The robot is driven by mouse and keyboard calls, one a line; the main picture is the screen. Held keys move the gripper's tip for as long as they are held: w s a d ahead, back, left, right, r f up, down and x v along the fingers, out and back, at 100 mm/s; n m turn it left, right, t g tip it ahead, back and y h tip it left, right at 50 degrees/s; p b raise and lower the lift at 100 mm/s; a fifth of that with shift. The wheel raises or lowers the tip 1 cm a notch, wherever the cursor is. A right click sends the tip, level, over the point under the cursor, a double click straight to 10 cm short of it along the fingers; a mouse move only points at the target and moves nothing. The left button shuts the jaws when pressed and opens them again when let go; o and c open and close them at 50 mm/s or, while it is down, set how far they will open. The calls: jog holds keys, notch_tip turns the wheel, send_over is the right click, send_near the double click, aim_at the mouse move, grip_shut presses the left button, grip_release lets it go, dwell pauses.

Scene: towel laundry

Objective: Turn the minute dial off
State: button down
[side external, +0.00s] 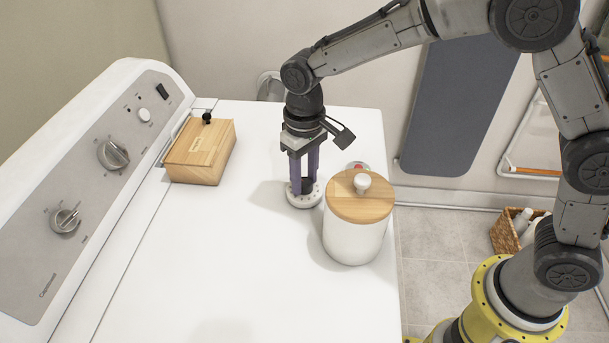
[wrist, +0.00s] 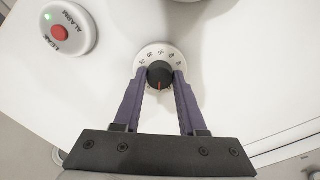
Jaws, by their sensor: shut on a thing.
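The minute dial (side external: 305,201) is a small round white timer lying on the white machine top, left of the canister. In the wrist view its white face (wrist: 145,55) carries printed numbers around a black knob (wrist: 159,73) with an orange pointer mark, which points toward the gripper's base. My gripper (side external: 304,187) points straight down over the dial. Its two purple fingers (wrist: 162,77) stand on either side of the black knob and are shut on it. The fingers hide part of the dial's face and its lower numbers.
A white canister with a wooden lid (side external: 360,196) stands close to the right of the dial. Behind it is a round leak alarm (wrist: 68,28) with a red button and green light. A wooden box (side external: 200,152) sits left, by the control panel (side external: 92,170). The front-left top is clear.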

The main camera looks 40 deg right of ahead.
aim_at(305, 181)
jog(key=n, duration=0.6)
jog(key=shift+r, duration=0.1)
jog(key=shift+n, duration=0.4)
jog(key=shift+c, duration=2.2)
grip_release()
notch_tip(305, 181, up, 14)
